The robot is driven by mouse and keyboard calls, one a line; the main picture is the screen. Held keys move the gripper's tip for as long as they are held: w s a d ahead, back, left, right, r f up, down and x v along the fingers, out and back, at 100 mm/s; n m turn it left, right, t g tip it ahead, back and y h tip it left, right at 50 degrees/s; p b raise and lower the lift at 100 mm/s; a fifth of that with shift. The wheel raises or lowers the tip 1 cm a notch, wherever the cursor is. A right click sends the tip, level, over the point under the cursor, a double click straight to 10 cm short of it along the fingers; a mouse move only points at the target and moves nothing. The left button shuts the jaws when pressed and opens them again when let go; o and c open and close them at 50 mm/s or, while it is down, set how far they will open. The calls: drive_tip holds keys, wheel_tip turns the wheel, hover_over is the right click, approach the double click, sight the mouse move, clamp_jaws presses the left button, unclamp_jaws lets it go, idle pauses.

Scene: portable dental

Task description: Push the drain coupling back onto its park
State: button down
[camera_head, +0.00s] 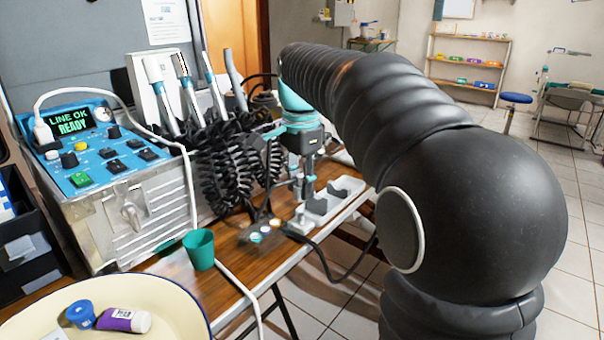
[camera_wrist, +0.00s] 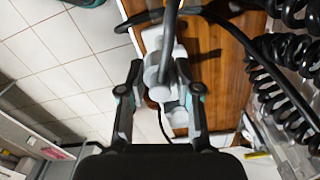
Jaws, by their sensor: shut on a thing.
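My gripper (camera_head: 303,188) reaches down over the far right part of the wooden table in the head view. In the wrist view its two fingers (camera_wrist: 163,75) stand on either side of a pale grey piece with a dark hose, which looks like the drain coupling (camera_wrist: 164,76). The gripper is shut on it. In the head view the coupling is small and largely lost among the fingers. A pale grey holder with dark recesses (camera_head: 318,210), possibly the park, lies on the table just right of and below the gripper. I cannot tell whether coupling and holder touch.
A metal-cased unit with a blue panel (camera_head: 92,150) stands left. Coiled black hoses (camera_head: 225,165) hang close beside the gripper. A green cup (camera_head: 200,249) and a cream basin (camera_head: 170,300) are nearer. A dark hose (camera_head: 322,262) crosses the table edge. Tiled floor (camera_head: 560,250) lies right.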

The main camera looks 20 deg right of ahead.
sight(300, 214)
drive_tip(key=shift+f, duration=0.55)
drive_tip(key=shift+a+f, duration=0.1)
drive_tip(key=shift+f, duration=0.45)
idle(0.5)
drive_tip(key=shift+f+b, duration=0.75)
drive_tip(key=shift+f, duration=0.35)
drive_tip(key=shift+s+f, duration=0.1)
drive_tip(key=shift+f, duration=0.7)
idle(0.8)
drive_tip(key=c, duration=0.7)
unclamp_jaws()
wheel_tip(300, 214, up, 12)
